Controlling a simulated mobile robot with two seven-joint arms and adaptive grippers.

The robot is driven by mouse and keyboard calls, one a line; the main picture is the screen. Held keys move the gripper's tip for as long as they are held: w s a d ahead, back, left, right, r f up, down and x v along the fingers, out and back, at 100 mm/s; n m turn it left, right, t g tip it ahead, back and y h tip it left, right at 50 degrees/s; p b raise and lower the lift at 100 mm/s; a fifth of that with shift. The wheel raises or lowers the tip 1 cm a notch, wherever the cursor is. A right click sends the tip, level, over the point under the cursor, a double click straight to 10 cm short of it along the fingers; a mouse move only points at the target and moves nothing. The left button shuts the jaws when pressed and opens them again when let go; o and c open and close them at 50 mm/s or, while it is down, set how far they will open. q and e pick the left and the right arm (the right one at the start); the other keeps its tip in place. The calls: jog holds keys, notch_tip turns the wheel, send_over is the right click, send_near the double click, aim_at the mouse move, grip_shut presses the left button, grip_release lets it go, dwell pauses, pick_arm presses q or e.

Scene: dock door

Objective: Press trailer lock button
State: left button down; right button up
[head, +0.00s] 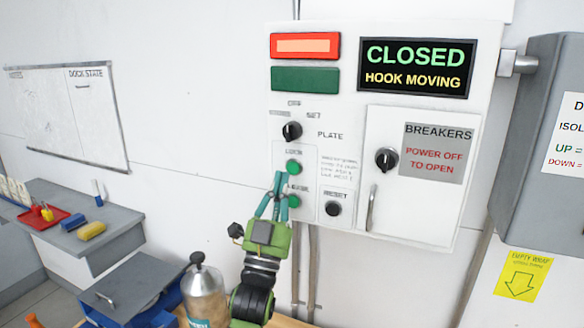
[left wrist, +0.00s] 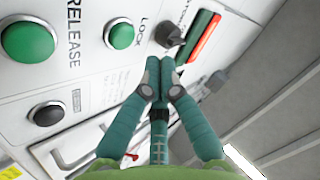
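The white control panel (head: 340,150) hangs on the wall. Its green LOCK button (head: 293,167) shows just above and right of my left gripper's tips; in the left wrist view the LOCK button (left wrist: 120,35) is left of them. My left gripper (head: 281,175) is shut and empty, tips together, also in the left wrist view (left wrist: 160,63). I cannot tell whether the tips touch the panel. The green RELEASE button (head: 294,200) is lower, partly beside the fingers; it shows large in the left wrist view (left wrist: 28,39). The display (head: 416,68) reads CLOSED, HOOK MOVING. My right gripper is not in view.
A red lamp (head: 305,46) is lit above a dark green one (head: 305,78). A plate knob (head: 292,131), black RESET button (head: 333,208) and breaker door (head: 415,175) are close by. A bench (head: 120,222) with a red tray (head: 37,221) stands at left.

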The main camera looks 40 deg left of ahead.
pick_arm(q)
jog(key=shift+s+d, duration=0.2)
jog(key=shift+s, duration=0.45)
jog(key=shift+s+d, duration=0.15)
jog(key=shift+s, duration=0.45)
